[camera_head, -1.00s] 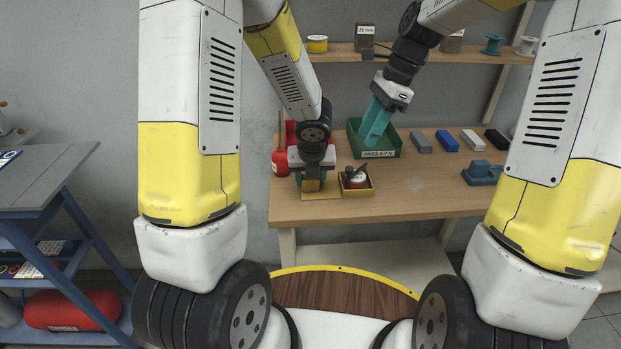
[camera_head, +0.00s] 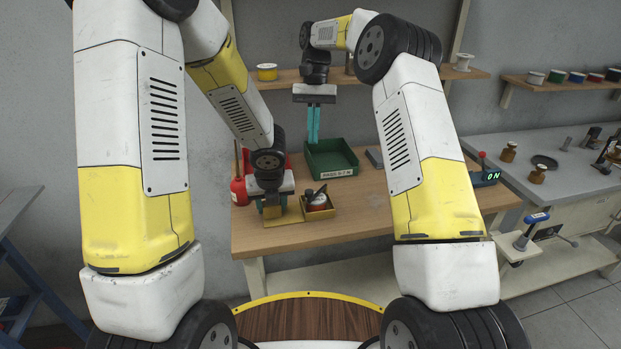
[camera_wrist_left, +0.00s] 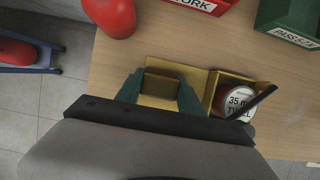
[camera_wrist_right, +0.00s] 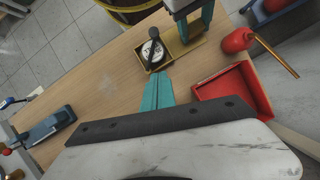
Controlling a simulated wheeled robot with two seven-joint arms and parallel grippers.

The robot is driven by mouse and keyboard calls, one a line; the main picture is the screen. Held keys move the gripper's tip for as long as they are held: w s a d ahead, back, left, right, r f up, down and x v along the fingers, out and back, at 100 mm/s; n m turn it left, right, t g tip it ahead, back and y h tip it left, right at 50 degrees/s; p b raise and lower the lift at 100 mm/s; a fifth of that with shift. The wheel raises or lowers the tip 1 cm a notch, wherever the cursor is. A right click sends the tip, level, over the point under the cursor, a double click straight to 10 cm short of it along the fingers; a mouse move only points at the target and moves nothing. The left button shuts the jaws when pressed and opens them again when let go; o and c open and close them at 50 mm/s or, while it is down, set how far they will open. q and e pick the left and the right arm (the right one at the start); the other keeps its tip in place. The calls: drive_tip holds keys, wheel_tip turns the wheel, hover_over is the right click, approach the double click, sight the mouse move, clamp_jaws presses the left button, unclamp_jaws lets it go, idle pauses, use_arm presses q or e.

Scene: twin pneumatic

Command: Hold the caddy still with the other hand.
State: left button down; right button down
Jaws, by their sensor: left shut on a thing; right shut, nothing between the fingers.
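The caddy (camera_head: 287,221) is a yellow-brown piece on the table, with a flat plate, an upright block (camera_wrist_left: 161,84) and a small open box (camera_head: 329,212). The box holds a red and white labelled tin (camera_wrist_left: 239,101) and a dark stick-like tool leaning out. My left gripper (camera_head: 273,208) is shut on the caddy's upright block, its teal fingers on either side in the left wrist view (camera_wrist_left: 160,92). My right gripper (camera_head: 313,138) is shut and empty, pointing down by the green bin (camera_head: 335,172). In the right wrist view its fingers (camera_wrist_right: 158,80) appear near the caddy box.
A grey block (camera_head: 374,157) lies right of the green bin. A shelf with spools (camera_head: 267,72) is behind. The table front right of the caddy is clear.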

idle(0.3)
drive_tip(key=s+f, duration=0.2)
drive_tip(key=f, duration=0.1)
drive_tip(key=s+f, duration=0.2)
drive_tip(key=f, duration=0.1)
drive_tip(key=s+f, duration=0.2)
drive_tip(key=f, duration=0.1)
drive_tip(key=shift+s+a+f, duration=0.1)
drive_tip(key=shift+s+a, duration=0.35)
drive_tip(key=shift+s, duration=0.4)
